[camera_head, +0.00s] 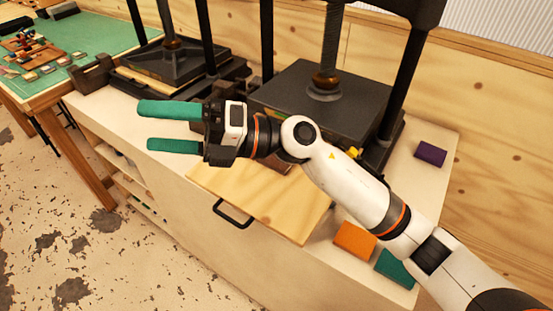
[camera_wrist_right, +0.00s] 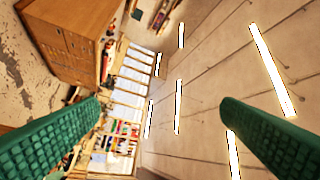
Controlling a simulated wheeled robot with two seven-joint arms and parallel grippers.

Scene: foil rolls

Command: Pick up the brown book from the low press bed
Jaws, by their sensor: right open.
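A brown book (camera_head: 274,165) shows only in part in the head view. My right arm covers most of it, at the back of a pale wooden board below the right-hand press, so I cannot tell exactly what it rests on. My right gripper (camera_head: 145,126) is open and empty. Its two green fingers point left, to the left of the book and above the bench front. The right wrist view shows both fingers (camera_wrist_right: 160,108) spread wide with no book between them.
The right-hand press (camera_head: 318,100) has a dark plate and posts; a second press (camera_head: 175,62) stands left. The board (camera_head: 265,200) has a black handle (camera_head: 232,215) nearby. Orange (camera_head: 355,240), teal (camera_head: 394,268) and purple (camera_head: 431,153) books lie right. A green-topped table (camera_head: 100,38) stands far left.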

